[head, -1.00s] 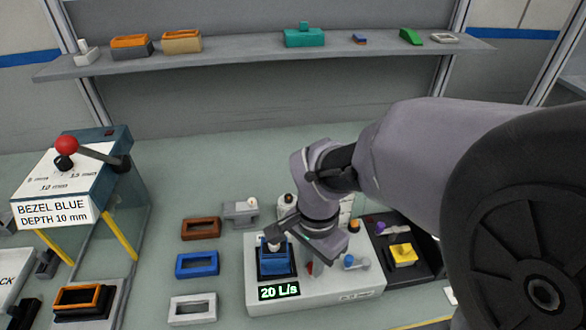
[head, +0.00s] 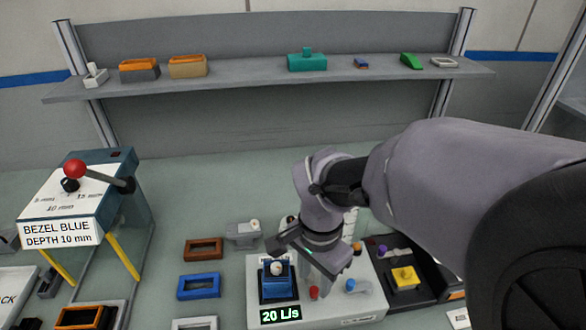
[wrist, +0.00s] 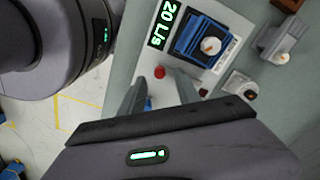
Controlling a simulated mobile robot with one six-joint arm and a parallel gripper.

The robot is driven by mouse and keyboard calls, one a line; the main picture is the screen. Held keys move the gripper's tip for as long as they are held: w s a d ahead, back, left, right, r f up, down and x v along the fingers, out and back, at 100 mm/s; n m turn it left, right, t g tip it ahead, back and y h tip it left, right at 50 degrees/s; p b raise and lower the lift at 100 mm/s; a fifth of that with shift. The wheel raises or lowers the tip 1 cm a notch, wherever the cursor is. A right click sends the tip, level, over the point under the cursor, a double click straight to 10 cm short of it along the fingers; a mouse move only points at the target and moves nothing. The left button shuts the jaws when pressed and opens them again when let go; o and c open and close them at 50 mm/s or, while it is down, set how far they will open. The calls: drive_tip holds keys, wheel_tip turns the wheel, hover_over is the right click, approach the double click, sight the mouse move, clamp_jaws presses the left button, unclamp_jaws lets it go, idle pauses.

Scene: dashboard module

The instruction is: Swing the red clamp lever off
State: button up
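The red clamp lever shows as a red knob (head: 314,292) on the pale test station (head: 345,308), right of a blue module (head: 277,280) with a white knob on top. The red knob also shows in the wrist view (wrist: 159,72), in line with the gap between my fingertips. My gripper (wrist: 159,82) is open with nothing held; its fingers stand on either side of the knob in that picture. Whether they touch it, I cannot tell. In the head view my wrist hides the station's back part and much of the lever.
A blue-tipped lever (head: 350,286) stands close right of the red knob. A black unit with a yellow block (head: 404,278) is at the right. Bezel frames, including a blue one (head: 199,287), lie left of the station. The labelled press (head: 75,200) stands far left.

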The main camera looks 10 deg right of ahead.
wheel_tip(320, 180, up, 14)
drive_tip(key=p, duration=0.5)
